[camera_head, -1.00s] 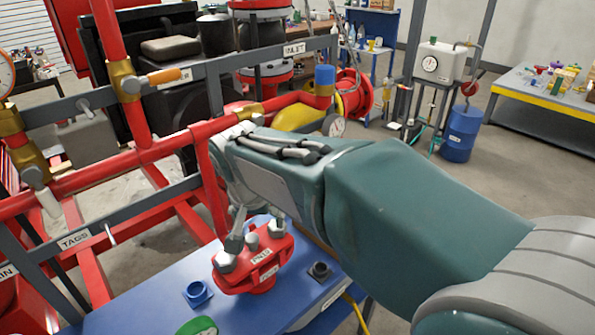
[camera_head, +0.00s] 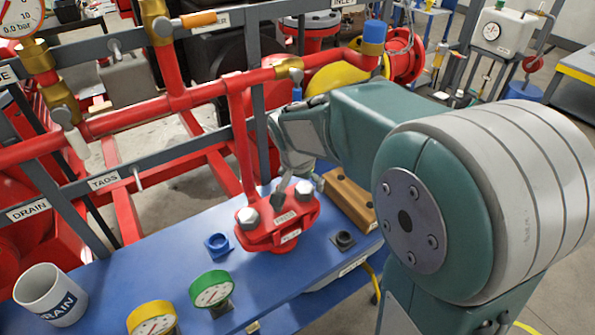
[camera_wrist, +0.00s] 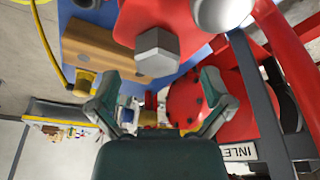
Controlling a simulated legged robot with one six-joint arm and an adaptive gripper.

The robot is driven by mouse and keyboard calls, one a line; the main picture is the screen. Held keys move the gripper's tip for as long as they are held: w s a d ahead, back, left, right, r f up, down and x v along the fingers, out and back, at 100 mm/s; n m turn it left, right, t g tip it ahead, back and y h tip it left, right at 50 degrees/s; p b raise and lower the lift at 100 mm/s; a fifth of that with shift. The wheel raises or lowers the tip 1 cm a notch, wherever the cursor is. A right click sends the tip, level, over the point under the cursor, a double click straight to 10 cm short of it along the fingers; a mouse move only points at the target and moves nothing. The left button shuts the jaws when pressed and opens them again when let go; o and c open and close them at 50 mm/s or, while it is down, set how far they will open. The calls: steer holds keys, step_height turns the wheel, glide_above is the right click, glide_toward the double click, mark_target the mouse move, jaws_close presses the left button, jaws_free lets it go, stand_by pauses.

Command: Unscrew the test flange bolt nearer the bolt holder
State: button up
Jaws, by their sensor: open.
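The red test flange (camera_head: 277,228) sits on the blue bench top with a grey hex bolt at its left end (camera_head: 247,217) and another at its right end (camera_head: 304,190). The right bolt is nearer the wooden block (camera_head: 350,200), apparently the bolt holder. My gripper (camera_head: 290,187) is above the flange near the right bolt, partly hidden by my arm. In the wrist view my gripper (camera_wrist: 160,76) is open and empty. The bolt beside the wooden block (camera_wrist: 98,45) shows its hex head (camera_wrist: 157,52) ahead, between the finger lines. The other bolt (camera_wrist: 222,12) is at the top edge.
Red pipework (camera_head: 130,118) and a grey rail stand behind the flange. A blue socket (camera_head: 217,243), a black socket (camera_head: 343,240), green (camera_head: 211,288) and yellow (camera_head: 152,318) gauges and a white mug (camera_head: 50,293) are on the bench.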

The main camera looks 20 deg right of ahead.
steer(key=shift+w+d+f, duration=0.1)
steer(key=shift+d+f, duration=0.2)
steer(key=shift+f, duration=0.2)
steer(key=shift+w+d+f, duration=0.1)
steer(key=shift+d+f, duration=0.15)
steer(key=shift+f, duration=0.2)
steer(key=shift+w+f, duration=0.1)
steer(key=shift+f, duration=0.15)
steer(key=shift+a, duration=0.45)
steer(key=c, duration=0.9)
steer(key=shift+d, duration=0.25)
steer(key=c, duration=0.3)
steer(key=shift+o, duration=1.2)
steer(key=shift+c, duration=1.3)
steer(key=n, duration=0.3)
steer(key=n+y, duration=0.1)
steer(key=n, duration=0.2)
steer(key=shift+f+t+y, duration=0.1)
steer(key=shift+t+y, duration=0.2)
steer(key=n+y, duration=0.1)
steer(key=n, duration=0.3)
steer(key=shift+n, duration=0.3)
steer(key=shift+n+y, duration=0.6)
steer(key=shift+n, duration=1.5)
